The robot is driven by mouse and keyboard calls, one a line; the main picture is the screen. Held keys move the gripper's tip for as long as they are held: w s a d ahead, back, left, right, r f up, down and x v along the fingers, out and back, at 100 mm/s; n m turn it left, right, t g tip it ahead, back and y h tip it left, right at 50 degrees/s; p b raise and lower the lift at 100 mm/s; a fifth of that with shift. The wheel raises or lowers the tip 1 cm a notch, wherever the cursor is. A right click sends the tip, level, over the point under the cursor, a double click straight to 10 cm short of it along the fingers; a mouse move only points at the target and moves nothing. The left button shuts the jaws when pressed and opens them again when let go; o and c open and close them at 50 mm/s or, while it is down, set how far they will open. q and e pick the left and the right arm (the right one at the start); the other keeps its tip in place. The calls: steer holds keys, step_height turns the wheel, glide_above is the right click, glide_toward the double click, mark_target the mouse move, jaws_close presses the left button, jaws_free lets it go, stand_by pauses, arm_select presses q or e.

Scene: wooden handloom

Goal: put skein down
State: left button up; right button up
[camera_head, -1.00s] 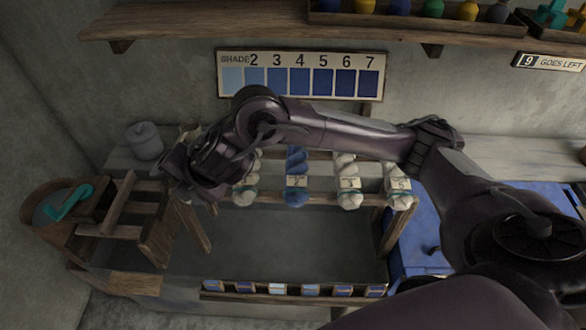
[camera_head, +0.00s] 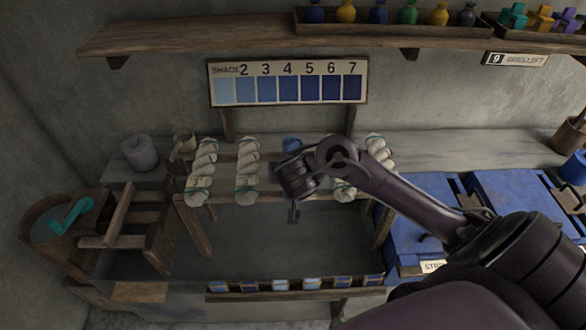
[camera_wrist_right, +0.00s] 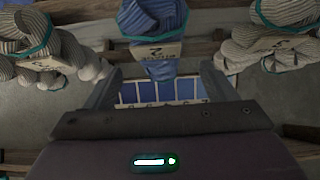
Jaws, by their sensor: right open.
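A blue skein (camera_head: 291,145) hangs on the wooden rack, mostly hidden behind my right gripper (camera_head: 293,205) in the head view. In the right wrist view the blue skein (camera_wrist_right: 152,25) shows its tag and hangs just beyond the fingertips of my right gripper (camera_wrist_right: 158,78). The fingers are apart and hold nothing. White skeins with teal bands hang on either side: the far-left one (camera_head: 201,170), the second (camera_head: 247,168), one right of the gripper (camera_head: 345,188) and the far-right one (camera_head: 377,148). My left gripper is not in view.
A dark vat (camera_head: 250,240) lies below the rack, with a row of colour swatches (camera_head: 295,285) on its front edge. A shade chart (camera_head: 287,88) stands behind. Blue lidded boxes (camera_head: 520,205) stand at right. A shelf (camera_head: 240,28) overhangs above.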

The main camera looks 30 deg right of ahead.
steer(key=b+x, duration=0.3)
steer(key=x, duration=0.3)
steer(key=shift+w+d+f, duration=0.15)
steer(key=shift+w, duration=0.1)
steer(key=shift+s, duration=0.1)
steer(key=shift+c, duration=1.1)
steer(key=c, duration=1)
